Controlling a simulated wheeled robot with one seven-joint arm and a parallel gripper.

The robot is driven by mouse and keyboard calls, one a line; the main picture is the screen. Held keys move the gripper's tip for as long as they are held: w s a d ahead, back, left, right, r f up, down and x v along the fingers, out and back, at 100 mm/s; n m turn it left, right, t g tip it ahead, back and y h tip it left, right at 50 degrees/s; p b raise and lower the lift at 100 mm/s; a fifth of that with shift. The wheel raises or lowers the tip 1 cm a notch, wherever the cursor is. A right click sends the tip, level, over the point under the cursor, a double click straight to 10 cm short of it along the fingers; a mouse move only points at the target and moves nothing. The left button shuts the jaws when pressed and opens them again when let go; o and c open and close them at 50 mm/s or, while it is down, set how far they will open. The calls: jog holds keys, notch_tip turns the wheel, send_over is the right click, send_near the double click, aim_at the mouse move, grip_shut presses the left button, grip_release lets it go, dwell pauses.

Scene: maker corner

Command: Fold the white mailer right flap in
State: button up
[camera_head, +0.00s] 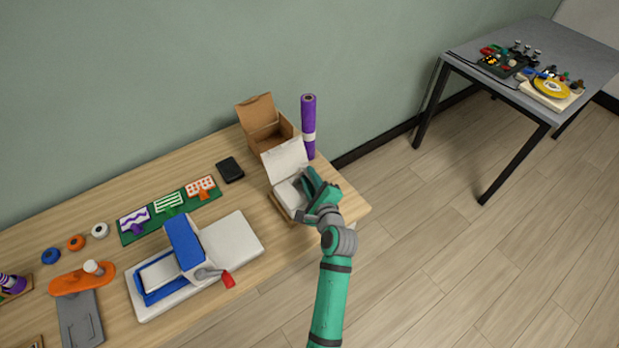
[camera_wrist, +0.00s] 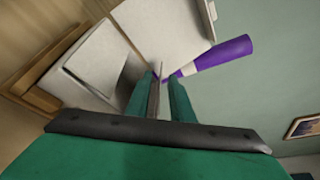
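The white mailer (camera_head: 286,158) stands near the table's right end with its lid raised and leaning back. In the wrist view, its white panels (camera_wrist: 92,62) fill the upper left. My gripper (camera_head: 313,188) is at the mailer's right side, covering part of it in the head view. In the wrist view, the two green fingers (camera_wrist: 163,92) are a little apart. A thin upright strip, seemingly the right flap edge-on (camera_wrist: 156,92), shows between them; I cannot tell whether they touch it. Most of the right flap is hidden.
A purple roll (camera_head: 308,112) stands just behind the mailer, with an open brown box (camera_head: 266,127) to its left. A black wallet-like item (camera_head: 230,170) and a blue-and-white press (camera_head: 186,245) with a red handle lie to the left. The floor right of the table is clear.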

jog(key=shift+w, duration=0.1)
grip_shut()
jog(key=shift+f, duration=0.1)
jog(key=shift+a+f+n+t, duration=0.25)
jog(key=shift+f+n+t, duration=0.35)
jog(key=shift+n, duration=0.5)
grip_release()
jog(key=shift+r, duration=0.1)
jog(key=shift+s, duration=0.2)
